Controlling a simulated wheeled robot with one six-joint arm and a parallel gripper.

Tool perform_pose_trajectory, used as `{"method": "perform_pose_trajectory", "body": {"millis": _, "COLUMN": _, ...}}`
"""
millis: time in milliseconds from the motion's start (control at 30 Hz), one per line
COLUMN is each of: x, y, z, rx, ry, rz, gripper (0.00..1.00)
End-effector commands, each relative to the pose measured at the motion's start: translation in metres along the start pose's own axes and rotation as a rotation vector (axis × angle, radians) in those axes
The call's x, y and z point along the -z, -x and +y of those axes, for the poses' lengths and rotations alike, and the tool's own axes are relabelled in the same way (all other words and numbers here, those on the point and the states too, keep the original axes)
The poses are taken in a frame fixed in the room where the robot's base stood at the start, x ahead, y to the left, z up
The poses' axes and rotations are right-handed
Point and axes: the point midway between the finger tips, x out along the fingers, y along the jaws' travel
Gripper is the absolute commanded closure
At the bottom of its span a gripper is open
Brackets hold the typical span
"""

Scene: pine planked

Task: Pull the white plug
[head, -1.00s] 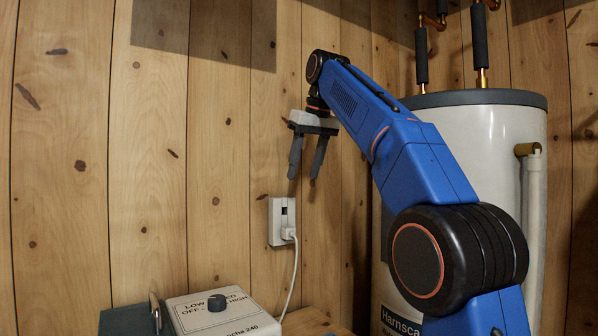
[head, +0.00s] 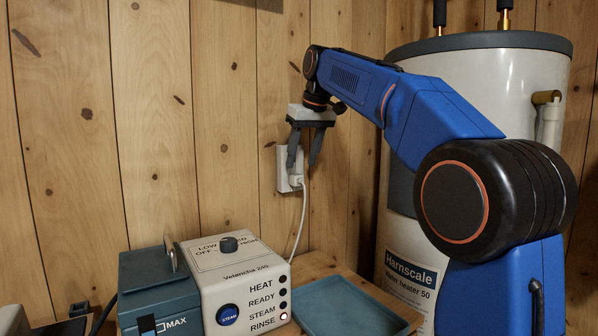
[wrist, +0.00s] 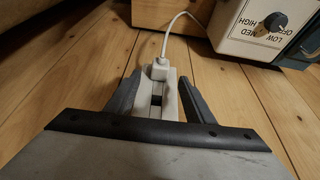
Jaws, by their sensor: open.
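The white plug (head: 296,181) sits in the lower part of the white wall outlet (head: 282,170), with its white cord (head: 300,222) hanging down. My gripper (head: 301,165) is open, pointing down in front of the upper outlet. In the wrist view, the plug (wrist: 160,70) shows between the open fingertips of my gripper (wrist: 159,76), near their ends, with a gap on each side. The outlet plate (wrist: 171,90) lies between the fingers, and a dark socket shows in it. The fingers partly hide the outlet in the head view.
A white steam machine (head: 245,265) with a knob and a teal tank (head: 150,275) stands below left. A teal tray (head: 345,305) lies on the wooden bench (head: 318,268). A water heater (head: 410,255) stands right. The plank wall left of the outlet is clear.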

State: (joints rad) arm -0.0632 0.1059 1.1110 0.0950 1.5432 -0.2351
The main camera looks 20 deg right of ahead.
Motion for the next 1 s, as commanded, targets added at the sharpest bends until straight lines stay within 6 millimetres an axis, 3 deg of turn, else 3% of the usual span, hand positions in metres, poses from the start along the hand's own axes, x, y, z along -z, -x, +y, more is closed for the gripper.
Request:
{"method": "perform_pose_trajectory", "body": {"millis": 300, "x": 0.0, "y": -0.038, "z": 0.0, "rx": 0.0, "ry": 0.0, "rz": -0.001, "gripper": 0.52}}
{"method": "perform_pose_trajectory", "body": {"millis": 733, "x": 0.0, "y": -0.046, "z": 0.0, "rx": 0.0, "ry": 0.0, "rz": 0.0, "gripper": 0.52}}
{"method": "perform_pose_trajectory", "body": {"millis": 933, "x": 0.0, "y": -0.046, "z": 0.0, "rx": 0.0, "ry": 0.0, "rz": 0.0, "gripper": 0.96}}
{"method": "perform_pose_trajectory", "body": {"millis": 967, "x": 0.0, "y": -0.046, "z": 0.0, "rx": 0.0, "ry": 0.0, "rz": 0.0, "gripper": 0.96}}
{"method": "perform_pose_trajectory", "body": {"millis": 1000, "x": 0.0, "y": -0.046, "z": 0.0, "rx": 0.0, "ry": 0.0, "rz": 0.0, "gripper": 0.79}}
